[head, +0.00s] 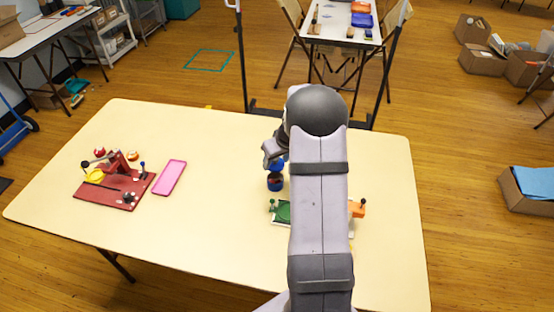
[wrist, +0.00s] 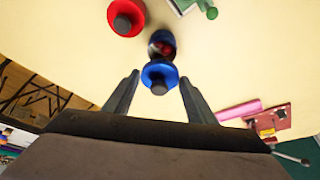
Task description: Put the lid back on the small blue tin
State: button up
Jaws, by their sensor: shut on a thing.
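The small blue tin (head: 275,185) stands upright and open on the table, with something dark red showing inside. In the wrist view the tin (wrist: 163,49) shows just beyond the lid, partly covered by it. The blue lid (head: 278,164) with its dark knob is held above the tin in the head view. In the wrist view the lid (wrist: 158,71) sits between the two fingertips. My gripper (wrist: 159,77) is shut on the lid. My arm hides part of the gripper in the head view. A small gap seems to separate lid and tin.
A red round lidded thing (wrist: 126,16) stands near the tin. A green object (head: 282,211) on a white base is partly behind my arm. A red board with fittings (head: 115,190) and a pink tray (head: 169,178) lie left. The table (head: 220,225) between is clear.

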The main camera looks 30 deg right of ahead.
aim_at(278, 166)
jog(key=shift+f+b, duration=1.35)
jog(key=shift+f, duration=0.8)
jog(key=shift+f+b, duration=0.75)
jog(key=shift+b, duration=0.05)
jog(key=shift+f+b, duration=0.15)
jog(key=shift+b, duration=0.8)
dwell(0.8)
dwell(0.4)
jog(key=o, duration=1.6)
jog(key=shift+c, duration=0.2)
jog(key=shift+r+p, duration=2.3)
jog(key=shift+r, duration=1.25)
